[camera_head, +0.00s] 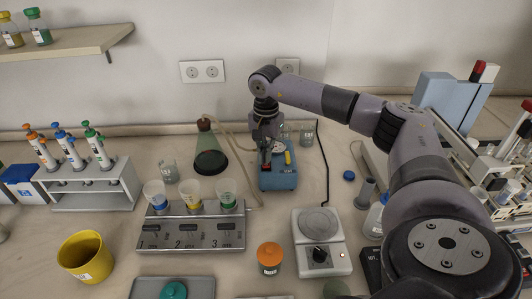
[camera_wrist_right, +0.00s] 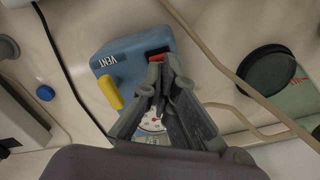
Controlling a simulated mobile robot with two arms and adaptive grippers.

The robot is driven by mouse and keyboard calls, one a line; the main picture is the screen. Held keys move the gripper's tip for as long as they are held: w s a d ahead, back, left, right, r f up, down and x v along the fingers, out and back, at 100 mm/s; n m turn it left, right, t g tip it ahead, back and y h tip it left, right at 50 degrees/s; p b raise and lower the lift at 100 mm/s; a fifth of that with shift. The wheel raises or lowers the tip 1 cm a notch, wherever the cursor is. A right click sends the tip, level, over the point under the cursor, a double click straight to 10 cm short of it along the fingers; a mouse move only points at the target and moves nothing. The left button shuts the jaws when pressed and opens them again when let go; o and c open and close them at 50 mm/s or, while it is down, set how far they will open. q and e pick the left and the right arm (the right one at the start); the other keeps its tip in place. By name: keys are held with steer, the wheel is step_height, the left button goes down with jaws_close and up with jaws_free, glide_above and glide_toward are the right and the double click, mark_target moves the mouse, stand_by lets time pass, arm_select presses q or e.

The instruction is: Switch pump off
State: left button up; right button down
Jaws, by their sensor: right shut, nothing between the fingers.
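The blue pump (camera_head: 278,178) stands on the bench near the back wall, at the middle of the head view. It also shows in the right wrist view (camera_wrist_right: 125,62), with a "VENT" label, a yellow lever (camera_wrist_right: 110,92) and a dark switch with a red part (camera_wrist_right: 158,55). A round dial on it is partly hidden behind my fingers. My right gripper (camera_head: 265,158) is over the pump, pointing down, shut and empty. In the right wrist view its fingertips (camera_wrist_right: 163,70) are right by the red switch; I cannot tell whether they touch. My left gripper is not in view.
A grey numbered rack with cups (camera_head: 190,236) and a hotplate-like device (camera_head: 320,258) stand in front. A pipette stand (camera_head: 95,195) is at left.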

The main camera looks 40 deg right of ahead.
mark_target(266, 165)
steer(key=shift+f+b, duration=0.6)
steer(key=shift+f, duration=0.35)
stand_by(0.3)
steer(key=shift+s, duration=0.1)
steer(key=shift+r+p, duration=0.75)
steer(key=shift+r, duration=0.05)
steer(key=shift+r+p, duration=1.9)
steer(key=shift+r, duration=0.85)
steer(key=shift+f, duration=0.1)
